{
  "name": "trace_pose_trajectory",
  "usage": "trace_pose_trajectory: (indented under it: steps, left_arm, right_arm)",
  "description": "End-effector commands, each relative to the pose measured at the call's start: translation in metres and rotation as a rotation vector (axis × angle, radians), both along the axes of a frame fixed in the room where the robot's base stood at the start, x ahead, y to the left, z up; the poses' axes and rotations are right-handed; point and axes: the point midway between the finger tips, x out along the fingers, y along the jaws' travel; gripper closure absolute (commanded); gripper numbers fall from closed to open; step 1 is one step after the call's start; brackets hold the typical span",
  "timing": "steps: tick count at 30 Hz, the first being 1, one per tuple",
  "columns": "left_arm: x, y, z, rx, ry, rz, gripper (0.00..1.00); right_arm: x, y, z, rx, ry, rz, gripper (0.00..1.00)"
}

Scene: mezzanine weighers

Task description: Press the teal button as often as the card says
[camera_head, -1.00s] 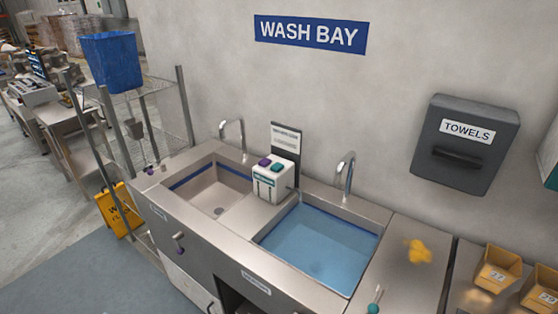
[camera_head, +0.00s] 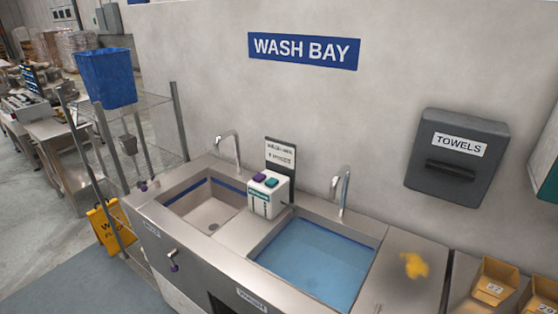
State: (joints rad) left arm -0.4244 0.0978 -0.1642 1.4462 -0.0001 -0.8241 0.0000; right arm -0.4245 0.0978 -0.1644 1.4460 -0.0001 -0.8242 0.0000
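A white dispenser box (camera_head: 266,199) stands on the steel divider between two sinks. On its top are a purple button (camera_head: 260,176) at the left and the teal button (camera_head: 271,183) at the right. A card (camera_head: 281,155) on a dark upright plate stands behind the box; its print is too small to read. Neither of my grippers shows in this view, and nothing is seen touching the buttons.
The left sink (camera_head: 165,198) is empty, and the right sink (camera_head: 258,246) holds blue water. Taps (camera_head: 340,190) rise behind both. A yellow lump (camera_head: 414,265) lies on the right counter near tan bins (camera_head: 494,282). A towel dispenser (camera_head: 457,160) hangs on the wall.

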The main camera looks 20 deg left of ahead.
Motion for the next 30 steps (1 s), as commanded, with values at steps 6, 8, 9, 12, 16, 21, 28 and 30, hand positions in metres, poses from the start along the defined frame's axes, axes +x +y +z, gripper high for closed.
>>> trace_pose_trajectory:
  steps: [6,8,9,12,16,21,28,30]
  left_arm:
    - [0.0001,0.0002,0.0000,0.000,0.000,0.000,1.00]
    - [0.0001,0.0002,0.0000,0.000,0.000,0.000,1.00]
    - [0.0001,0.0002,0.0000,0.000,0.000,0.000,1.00]
    - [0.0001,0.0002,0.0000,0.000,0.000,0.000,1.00]
    - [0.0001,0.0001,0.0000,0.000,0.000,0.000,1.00]
    - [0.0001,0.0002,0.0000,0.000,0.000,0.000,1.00]
    - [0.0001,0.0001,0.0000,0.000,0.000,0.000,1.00]
    - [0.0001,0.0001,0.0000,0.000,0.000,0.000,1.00]
  right_arm:
    - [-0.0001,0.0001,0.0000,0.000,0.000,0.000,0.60]
    - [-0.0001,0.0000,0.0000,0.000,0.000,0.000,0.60]
    - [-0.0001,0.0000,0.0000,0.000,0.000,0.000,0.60]
    - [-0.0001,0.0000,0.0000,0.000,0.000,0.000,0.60]
    - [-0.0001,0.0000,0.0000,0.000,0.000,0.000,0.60]
    - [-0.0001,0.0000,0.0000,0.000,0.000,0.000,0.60]
    - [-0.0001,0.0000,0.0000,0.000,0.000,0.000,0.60]
    - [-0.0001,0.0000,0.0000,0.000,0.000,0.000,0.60]
